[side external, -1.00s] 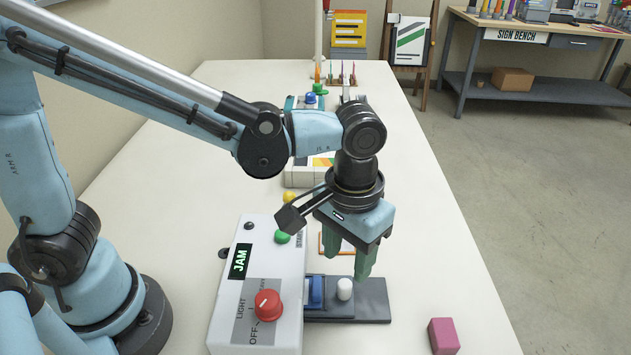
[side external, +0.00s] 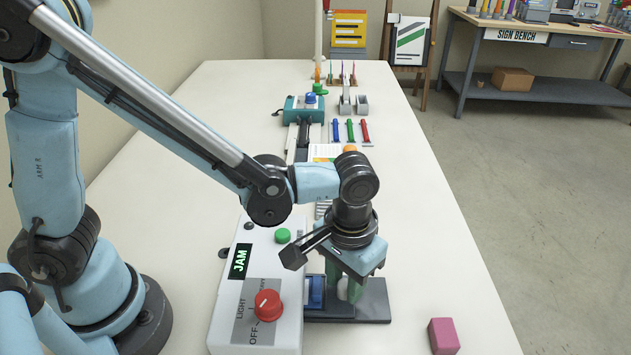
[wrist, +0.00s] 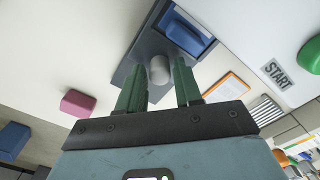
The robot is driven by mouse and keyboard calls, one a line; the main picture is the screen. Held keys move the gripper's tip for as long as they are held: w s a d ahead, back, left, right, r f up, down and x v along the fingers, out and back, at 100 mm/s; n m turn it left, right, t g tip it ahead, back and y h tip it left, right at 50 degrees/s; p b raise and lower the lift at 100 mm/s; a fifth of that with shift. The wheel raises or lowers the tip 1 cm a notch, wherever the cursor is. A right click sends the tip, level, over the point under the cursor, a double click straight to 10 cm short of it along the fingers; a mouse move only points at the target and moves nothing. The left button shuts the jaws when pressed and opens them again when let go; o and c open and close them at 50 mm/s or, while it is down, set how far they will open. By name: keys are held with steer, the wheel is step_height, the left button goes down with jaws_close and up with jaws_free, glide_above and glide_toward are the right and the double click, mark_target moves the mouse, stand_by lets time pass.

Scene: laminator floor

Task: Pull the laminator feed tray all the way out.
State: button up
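The white laminator (side external: 225,305) stands at the front, with a lit "JAM" display, a red knob (side external: 268,305) and a green START button (side external: 282,236). A dark grey tray (side external: 375,300) sticks out from its right side, bearing a blue block-like part (side external: 315,291) and an upright white knob (side external: 343,288). My gripper (side external: 346,286) points down over the tray, its green fingers on either side of the white knob. In the wrist view, the white knob (wrist: 159,70) sits between the open fingertips (wrist: 160,73), with gaps visible. The tray (wrist: 146,48) runs beneath.
A pink block (side external: 443,336) lies right of the tray. Farther back are a teal device (side external: 303,110), several coloured pens (side external: 350,130) and a small grey tool (side external: 345,105). The table is clear to the right of the tray, except for the pink block.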

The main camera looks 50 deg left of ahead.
jaws_close()
steer(key=shift+d, duration=0.1)
steer(key=w+d, duration=0.5)
stand_by(0.3)
steer(key=shift+o, duration=1.9)
jaws_free()
steer(key=shift+a+r, duration=0.1)
step_height(320, 180, up, 12)
